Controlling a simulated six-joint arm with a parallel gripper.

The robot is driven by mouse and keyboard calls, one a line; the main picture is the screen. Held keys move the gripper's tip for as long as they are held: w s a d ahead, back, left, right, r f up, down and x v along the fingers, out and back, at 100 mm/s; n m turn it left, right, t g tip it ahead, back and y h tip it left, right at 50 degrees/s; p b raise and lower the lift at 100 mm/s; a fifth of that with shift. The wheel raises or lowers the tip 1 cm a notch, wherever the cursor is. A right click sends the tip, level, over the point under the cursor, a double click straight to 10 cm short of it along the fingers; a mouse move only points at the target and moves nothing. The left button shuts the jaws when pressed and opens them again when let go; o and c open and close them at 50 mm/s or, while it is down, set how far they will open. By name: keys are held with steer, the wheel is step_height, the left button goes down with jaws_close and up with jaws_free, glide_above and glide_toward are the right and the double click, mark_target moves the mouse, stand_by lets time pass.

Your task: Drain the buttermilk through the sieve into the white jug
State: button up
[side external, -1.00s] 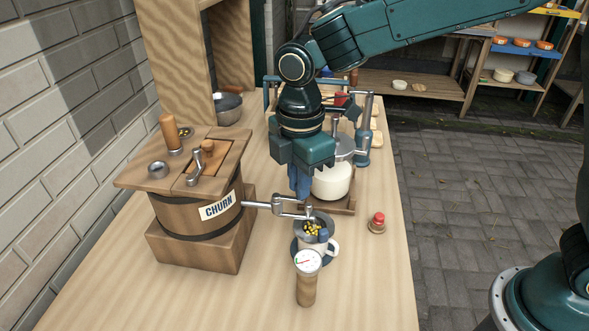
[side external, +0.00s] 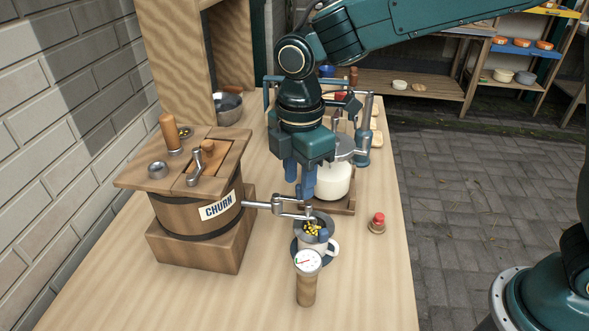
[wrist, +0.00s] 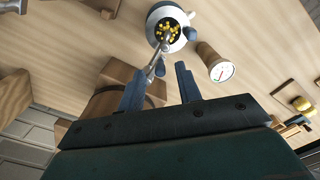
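The wooden churn (side external: 195,215) stands at left with a grey metal outlet (side external: 264,205) reaching right, a forked metal end near the sieve. The sieve (side external: 313,230) holds yellow bits and sits over the white jug (side external: 333,247); both also show in the wrist view, the sieve (wrist: 168,30) inside the jug's rim (wrist: 151,18). My gripper (side external: 302,196) is above the outlet's end, with its blue fingers pointing down and apart. In the wrist view my gripper (wrist: 155,78) is open, and the outlet (wrist: 158,52) lies beyond the fingertips. Nothing is held.
A dial thermometer (side external: 307,275) with a wooden body stands just in front of the jug. A milk-filled separator (side external: 332,180) stands behind my gripper. The front of the table (side external: 200,305) is clear.

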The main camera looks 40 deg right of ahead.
mark_target(299, 186)
step_height(299, 186, up, 13)
stand_by(0.6)
steer(key=s+d+r+m+t, duration=0.2)
steer(key=s+d+m, duration=0.65)
steer(key=d, duration=0.55)
steer(key=s+d+f+m+t, duration=0.1)
steer(key=s+d+f+m, duration=0.2)
steer(key=s, duration=0.3)
steer(key=s+d+f+m+t, duration=0.2)
steer(key=s+d+f+m, duration=0.1)
steer(key=s+d+m, duration=0.2)
steer(key=shift+s+f+m+t, duration=0.15)
steer(key=shift+s+m+t, duration=0.15)
steer(key=shift+s+m, duration=0.35)
stand_by(1.0)
